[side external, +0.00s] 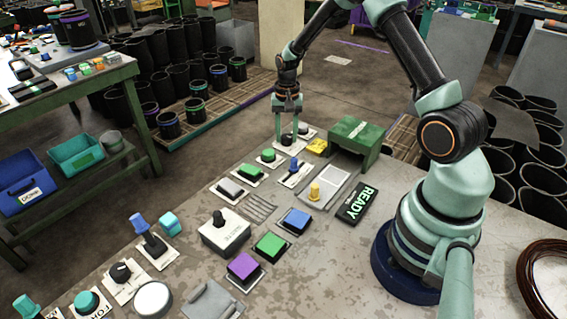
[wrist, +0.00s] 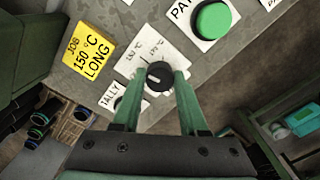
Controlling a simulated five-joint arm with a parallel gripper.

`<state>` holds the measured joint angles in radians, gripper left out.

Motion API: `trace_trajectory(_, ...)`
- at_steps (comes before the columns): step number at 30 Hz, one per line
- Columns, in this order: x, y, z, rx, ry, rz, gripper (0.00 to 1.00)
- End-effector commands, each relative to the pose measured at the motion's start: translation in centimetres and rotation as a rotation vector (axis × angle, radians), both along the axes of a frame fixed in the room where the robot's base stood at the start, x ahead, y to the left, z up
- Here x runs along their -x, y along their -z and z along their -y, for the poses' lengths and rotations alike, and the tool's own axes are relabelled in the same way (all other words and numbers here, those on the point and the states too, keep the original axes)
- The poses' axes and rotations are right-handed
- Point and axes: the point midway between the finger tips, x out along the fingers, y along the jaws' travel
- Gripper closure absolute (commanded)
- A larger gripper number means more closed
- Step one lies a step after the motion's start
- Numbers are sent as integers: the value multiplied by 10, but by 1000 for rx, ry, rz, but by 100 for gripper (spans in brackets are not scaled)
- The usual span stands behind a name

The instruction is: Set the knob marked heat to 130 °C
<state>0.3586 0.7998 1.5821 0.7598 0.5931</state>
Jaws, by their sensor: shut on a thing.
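A round black knob (wrist: 159,74) with a white pointer line stands on a white plate (wrist: 133,57) in the wrist view. Its pointer is aimed roughly left in that view. The plate carries small °C markings that I cannot read surely; the word heat is not visible. My gripper (wrist: 160,78) is shut on this knob, one green finger on each side. In the side view my gripper (side external: 287,137) reaches straight down onto the dark knob at the far end of the bench, and the fingers partly hide it.
A yellow block (wrist: 89,48) reads "JOB 150 °C LONG". A green button (wrist: 212,20) and a plate lettered TALLY (wrist: 109,95) are close by. A green housing (side external: 354,137) stands right of the gripper. A READY sign (side external: 357,204) and several other controls fill the bench.

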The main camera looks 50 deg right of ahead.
Motion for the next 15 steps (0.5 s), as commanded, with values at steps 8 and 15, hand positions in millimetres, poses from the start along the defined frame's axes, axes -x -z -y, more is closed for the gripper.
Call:
trace_trajectory(8, 0, 0, 0, -1, -251, -1, 100)
trace_trajectory(15, 1, 0, 1, -1, -477, -1, 100)
